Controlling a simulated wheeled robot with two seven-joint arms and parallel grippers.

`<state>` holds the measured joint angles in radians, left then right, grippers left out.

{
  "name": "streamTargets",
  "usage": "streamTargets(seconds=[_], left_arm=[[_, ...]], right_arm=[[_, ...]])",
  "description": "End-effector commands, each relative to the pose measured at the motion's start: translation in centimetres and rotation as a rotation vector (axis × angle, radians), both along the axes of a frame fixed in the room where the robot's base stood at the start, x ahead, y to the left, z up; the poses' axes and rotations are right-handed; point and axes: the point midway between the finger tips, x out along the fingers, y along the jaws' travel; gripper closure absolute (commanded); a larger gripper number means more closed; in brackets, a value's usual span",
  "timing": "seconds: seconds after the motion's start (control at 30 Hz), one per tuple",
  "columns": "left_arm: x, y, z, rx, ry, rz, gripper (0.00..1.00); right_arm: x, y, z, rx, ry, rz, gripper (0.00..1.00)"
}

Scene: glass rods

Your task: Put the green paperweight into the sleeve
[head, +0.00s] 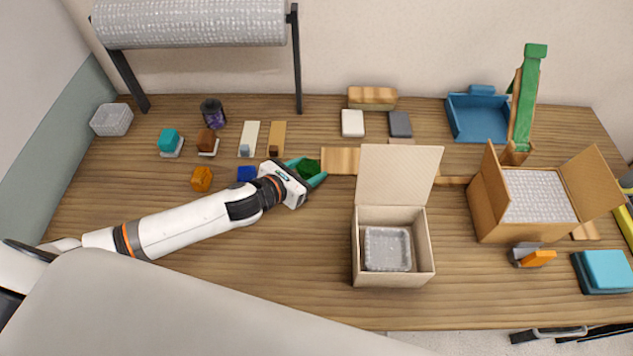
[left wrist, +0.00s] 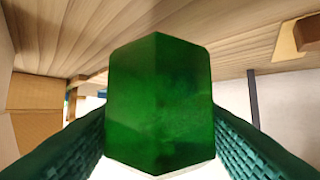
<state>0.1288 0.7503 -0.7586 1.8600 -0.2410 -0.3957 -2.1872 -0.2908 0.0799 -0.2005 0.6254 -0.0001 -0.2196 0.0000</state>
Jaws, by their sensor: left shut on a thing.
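The green paperweight (head: 308,167) is a dark green faceted block. It fills the middle of the left wrist view (left wrist: 158,100), with a teal textured finger on each side. My left gripper (head: 313,172) is shut on it, over the back middle of the table; I cannot tell its exact height. A grey, bubble-textured square piece with a raised rim (head: 387,249), which may be the sleeve, lies in an open beige box (head: 393,277). I cannot tell whether its opening faces up. My right gripper is not in view.
A cardboard box (head: 487,205) with bubble lining stands right, its flaps open. The beige box's lid (head: 399,175) stands up behind it. Several small blocks stand at the back left, including an orange one (head: 202,179). A blue tray (head: 478,122) is at the back right.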

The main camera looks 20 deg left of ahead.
Motion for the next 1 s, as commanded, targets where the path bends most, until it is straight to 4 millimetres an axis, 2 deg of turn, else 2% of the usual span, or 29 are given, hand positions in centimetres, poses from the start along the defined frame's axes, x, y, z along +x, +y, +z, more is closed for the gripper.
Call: streamTargets(seconds=[0.4,0.83,0.87,1.0], left_arm=[[0.0,-0.1,-5.2,-0.002,0.000,0.002,0.80],[0.0,0.0,-6.0,0.001,-0.004,-0.001,0.80],[0.0,0.0,-6.1,0.002,-0.002,-0.001,0.47],[0.0,0.0,-6.0,0.001,-0.002,-0.001,0.26]], right_arm=[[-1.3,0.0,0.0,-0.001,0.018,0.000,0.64],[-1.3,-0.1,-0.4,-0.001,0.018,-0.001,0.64],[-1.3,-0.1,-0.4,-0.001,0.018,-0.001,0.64],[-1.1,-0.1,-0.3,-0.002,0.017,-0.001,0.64]])
